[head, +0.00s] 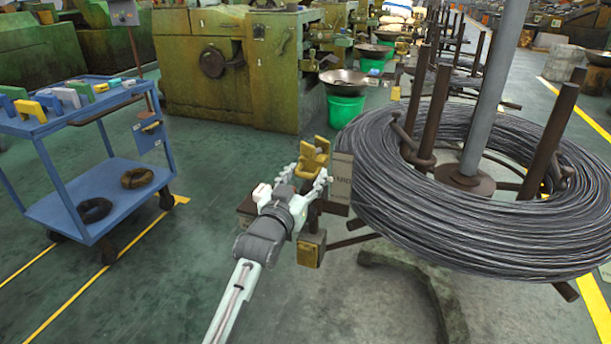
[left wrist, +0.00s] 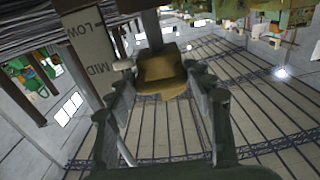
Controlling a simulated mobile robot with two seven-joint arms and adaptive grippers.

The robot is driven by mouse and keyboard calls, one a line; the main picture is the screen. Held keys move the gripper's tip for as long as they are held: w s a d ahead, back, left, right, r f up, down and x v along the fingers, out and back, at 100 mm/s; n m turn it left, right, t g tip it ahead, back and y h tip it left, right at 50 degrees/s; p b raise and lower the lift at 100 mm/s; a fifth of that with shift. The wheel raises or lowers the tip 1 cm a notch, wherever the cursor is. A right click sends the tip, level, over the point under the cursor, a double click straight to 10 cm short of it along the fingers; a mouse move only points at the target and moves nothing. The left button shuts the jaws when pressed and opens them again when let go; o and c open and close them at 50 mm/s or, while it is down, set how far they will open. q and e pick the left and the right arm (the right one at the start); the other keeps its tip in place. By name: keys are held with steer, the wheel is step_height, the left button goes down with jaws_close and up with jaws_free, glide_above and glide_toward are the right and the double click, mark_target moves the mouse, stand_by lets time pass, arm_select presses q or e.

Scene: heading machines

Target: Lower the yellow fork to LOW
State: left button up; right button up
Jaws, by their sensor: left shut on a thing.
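The yellow fork (head: 314,158) stands beside the large coil of wire, next to a pale upright scale plate (head: 341,180). My left gripper (head: 305,178) reaches it from the front, its fingers around the fork's lower part. The scale plate (left wrist: 88,50) there reads LOW and MID, seen turned over. A small white pointer (left wrist: 122,65) lies near the MID mark. My right gripper is in neither view.
The wire coil (head: 470,215) on its stand fills the right side, close to my gripper. A brass-coloured block (head: 311,249) sits below the gripper. A blue cart (head: 90,201) stands at the left. Open green floor (head: 205,225) lies between cart and stand.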

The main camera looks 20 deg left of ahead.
arm_select(q)
steer(key=shift+d+f+b, duration=0.1)
steer(key=shift+f+b, duration=0.45)
steer(key=shift+f, duration=2.3)
jaws_close()
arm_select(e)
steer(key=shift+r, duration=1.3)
arm_select(q)
steer(key=o, duration=1.4)
jaws_free()
steer(key=shift+f, duration=0.1)
steer(key=shift+c, duration=0.2)
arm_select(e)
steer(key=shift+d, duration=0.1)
arm_select(q)
steer(key=s, duration=1.2)
steer(key=shift+a, duration=0.2)
